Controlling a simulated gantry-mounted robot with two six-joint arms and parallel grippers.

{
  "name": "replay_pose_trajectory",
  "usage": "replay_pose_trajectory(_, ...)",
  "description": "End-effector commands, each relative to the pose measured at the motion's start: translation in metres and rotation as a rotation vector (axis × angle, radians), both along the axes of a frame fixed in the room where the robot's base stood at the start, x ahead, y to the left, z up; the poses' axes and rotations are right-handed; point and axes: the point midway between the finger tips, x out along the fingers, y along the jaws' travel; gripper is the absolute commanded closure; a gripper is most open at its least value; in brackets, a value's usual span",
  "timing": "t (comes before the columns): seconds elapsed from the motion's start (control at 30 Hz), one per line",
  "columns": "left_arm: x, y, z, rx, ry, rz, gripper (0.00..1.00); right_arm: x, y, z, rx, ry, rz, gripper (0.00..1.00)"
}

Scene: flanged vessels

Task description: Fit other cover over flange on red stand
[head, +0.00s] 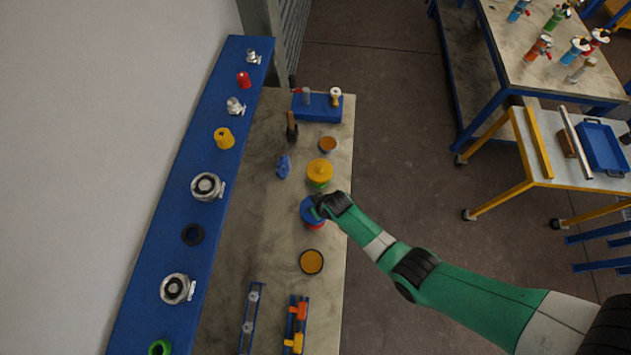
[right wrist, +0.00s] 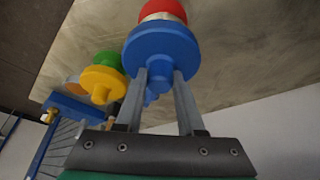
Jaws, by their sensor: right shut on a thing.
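In the head view the right gripper (head: 320,207) is at the blue cover (head: 308,208), over the red stand (head: 315,226). In the right wrist view a pale flange band (right wrist: 164,17) shows between the cover and the red stand (right wrist: 162,7). The cover looks in line with it; I cannot tell whether it is fully seated. A yellow cover (head: 320,170) sits on the green stand (head: 319,185). My left gripper is out of view.
Orange-topped round dishes (head: 311,262) (head: 328,144) stand on either side along the table (head: 265,220). A blue lumpy object (head: 283,166), a hammer-like tool (head: 291,127) and a blue block (head: 317,107) are further back. A blue shelf (head: 208,232) with several fittings runs along the left.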

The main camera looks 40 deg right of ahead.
Motion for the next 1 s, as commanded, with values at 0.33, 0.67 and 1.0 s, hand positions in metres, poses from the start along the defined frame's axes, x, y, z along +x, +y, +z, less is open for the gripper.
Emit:
replay_pose_trajectory(0.33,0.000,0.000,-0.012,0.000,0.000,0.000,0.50,0.000,0.000,-0.012,0.000,-0.001,0.000,1.00)
replay_pose_trajectory(0.67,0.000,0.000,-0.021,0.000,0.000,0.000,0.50,0.000,0.000,-0.022,0.000,-0.001,0.000,1.00)
replay_pose_trajectory(1.0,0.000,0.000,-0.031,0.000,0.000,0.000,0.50,0.000,0.000,-0.032,0.000,-0.001,0.000,1.00)
